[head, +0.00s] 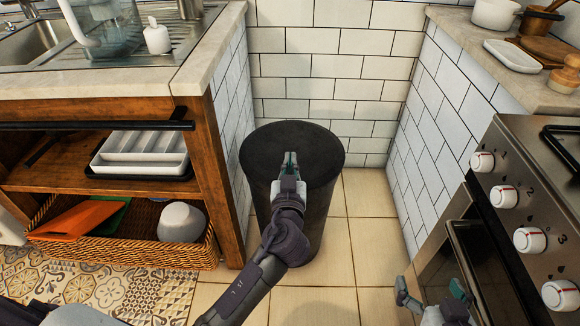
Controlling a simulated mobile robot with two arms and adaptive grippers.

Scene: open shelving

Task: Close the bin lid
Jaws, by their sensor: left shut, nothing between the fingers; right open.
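The bin (313,232) is a dark grey cylinder standing on the floor in the corner between the sink counter and the stove side. Its round dark lid (312,140) lies flat across the top, with no gap visible. My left gripper (290,158) is shut and empty, over the middle of the lid; I cannot tell whether it touches. It hides part of the lid, and my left arm hides part of the bin's front. My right gripper (433,288) is open and empty at the bottom right, in front of the oven, away from the bin.
The sink counter (135,84) with open wooden shelves stands on the left, holding a wicker basket (130,252) and a white tray (140,152). The stove (525,190) is on the right. White tiled walls enclose the bin. Tiled floor in front is clear.

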